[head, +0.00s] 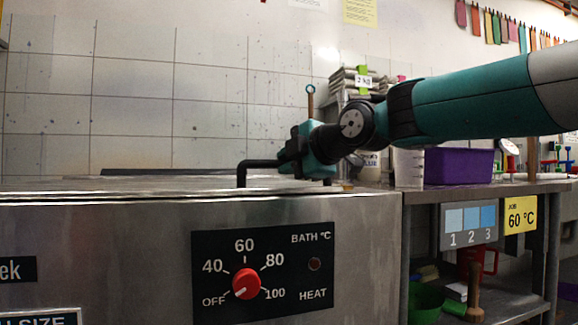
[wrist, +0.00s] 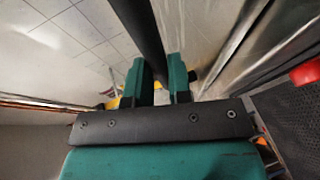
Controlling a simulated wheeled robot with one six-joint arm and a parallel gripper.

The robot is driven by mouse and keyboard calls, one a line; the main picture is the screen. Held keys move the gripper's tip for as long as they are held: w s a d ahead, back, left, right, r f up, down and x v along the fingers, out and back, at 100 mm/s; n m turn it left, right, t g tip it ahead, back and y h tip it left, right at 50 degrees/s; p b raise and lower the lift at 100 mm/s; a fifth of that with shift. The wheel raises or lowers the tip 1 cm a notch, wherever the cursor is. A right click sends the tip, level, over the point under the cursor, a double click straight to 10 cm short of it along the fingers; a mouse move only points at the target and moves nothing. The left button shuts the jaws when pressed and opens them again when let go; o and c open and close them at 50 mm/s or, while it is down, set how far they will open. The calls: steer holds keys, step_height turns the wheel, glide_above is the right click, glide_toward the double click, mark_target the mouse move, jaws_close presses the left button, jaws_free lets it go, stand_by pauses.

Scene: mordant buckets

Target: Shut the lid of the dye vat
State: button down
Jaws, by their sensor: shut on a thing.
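The dye vat (head: 130,240) is a steel box across the lower left of the head view. Its lid (head: 130,184) lies low and about level along the top, seen nearly edge-on; I cannot tell whether it is fully seated. A black bar handle (head: 262,163) rises from the lid's front right. My gripper (head: 287,160) is at the handle's right end, shut on it. In the wrist view, the handle (wrist: 146,40) runs between the two green fingers of my gripper (wrist: 158,82). The handle's far end is hidden there.
A red knob (head: 246,284) on the vat's front panel points towards OFF. A tiled wall (head: 130,100) stands behind.

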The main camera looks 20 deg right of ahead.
steer(key=shift+f, duration=0.75)
steer(key=c, duration=1.1)
jaws_free()
steer(key=shift+o, duration=0.2)
steer(key=shift+r, duration=0.1)
steer(key=shift+s+d+r, duration=0.1)
steer(key=shift+s+d, duration=0.05)
steer(key=shift+s, duration=0.2)
steer(key=b+v, duration=0.7)
steer(key=v, duration=0.9)
steer(key=shift+s+r, duration=0.25)
steer(key=shift+s, duration=0.1)
